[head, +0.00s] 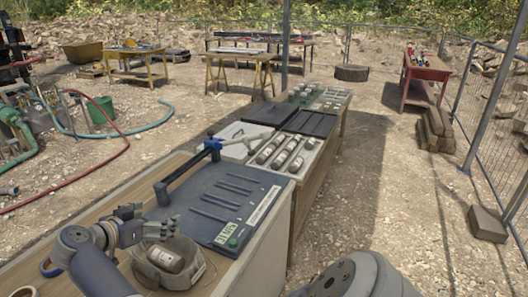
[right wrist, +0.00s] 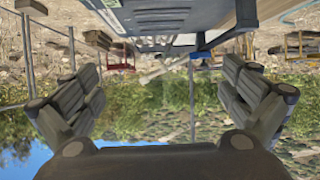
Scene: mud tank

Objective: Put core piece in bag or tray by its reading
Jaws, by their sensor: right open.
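A brownish-grey core piece with a pale label (head: 165,259) lies inside an open grey cloth bag (head: 192,280) at the near end of the bench. My right gripper (head: 158,227) is just above and behind the bag, open. The right wrist view shows nothing between its spread fingers (right wrist: 165,100). A dark slotted measuring device (head: 235,203) with a blue-ended arm (head: 186,172) stands beside the bag. Its small green display (head: 227,233) is lit, but I cannot read it surely. A pale tray (head: 307,153) holds several cores beyond it. My left gripper is out of view.
Dark lidded boxes (head: 310,123) and another tray with pieces (head: 325,101) stand farther along the bench.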

